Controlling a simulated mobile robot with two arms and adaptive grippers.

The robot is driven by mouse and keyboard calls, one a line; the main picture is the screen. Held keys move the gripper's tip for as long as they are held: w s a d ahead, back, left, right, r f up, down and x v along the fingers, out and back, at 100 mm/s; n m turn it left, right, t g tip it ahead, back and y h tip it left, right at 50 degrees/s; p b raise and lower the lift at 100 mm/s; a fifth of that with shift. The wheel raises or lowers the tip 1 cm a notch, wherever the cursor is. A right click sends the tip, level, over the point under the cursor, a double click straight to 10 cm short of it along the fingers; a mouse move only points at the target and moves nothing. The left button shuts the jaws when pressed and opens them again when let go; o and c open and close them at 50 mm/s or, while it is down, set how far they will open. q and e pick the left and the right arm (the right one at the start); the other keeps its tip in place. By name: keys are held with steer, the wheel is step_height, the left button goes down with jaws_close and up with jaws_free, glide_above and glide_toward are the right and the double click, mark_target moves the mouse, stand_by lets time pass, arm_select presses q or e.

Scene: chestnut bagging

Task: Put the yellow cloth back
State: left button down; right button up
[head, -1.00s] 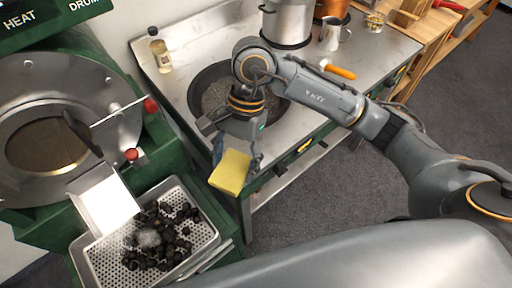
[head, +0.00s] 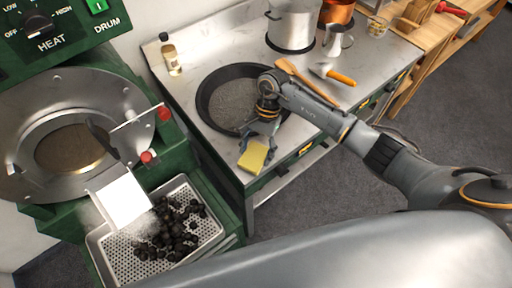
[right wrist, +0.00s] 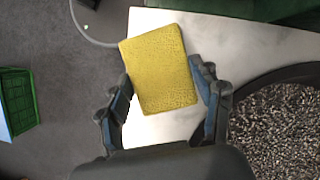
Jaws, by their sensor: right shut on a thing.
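The yellow cloth (head: 253,157) is a small folded-looking rectangle. It is at the front left corner of the steel counter (head: 186,92) in the head view. My right gripper (head: 262,143) is shut on it, with a finger on each side. In the right wrist view the cloth (right wrist: 158,70) lies between the two fingertips (right wrist: 162,92), with the pale counter top behind it. I cannot tell whether the cloth touches the counter. My left gripper is not in view.
A wide black pan (head: 207,98) of dark grit is right beside my right gripper. A wooden spoon (head: 290,68), an orange-handled tool (head: 338,76), a pot (head: 292,27) and a bottle (head: 170,56) stand behind. A perforated tray (head: 126,261) of chestnuts is at lower left.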

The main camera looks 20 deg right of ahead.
steer(key=shift+f, duration=0.25)
steer(key=o, duration=1)
steer(key=shift+r, duration=0.1)
steer(key=shift+r, duration=0.1)
steer(key=b+v, duration=0.5)
steer(key=v, duration=0.7)
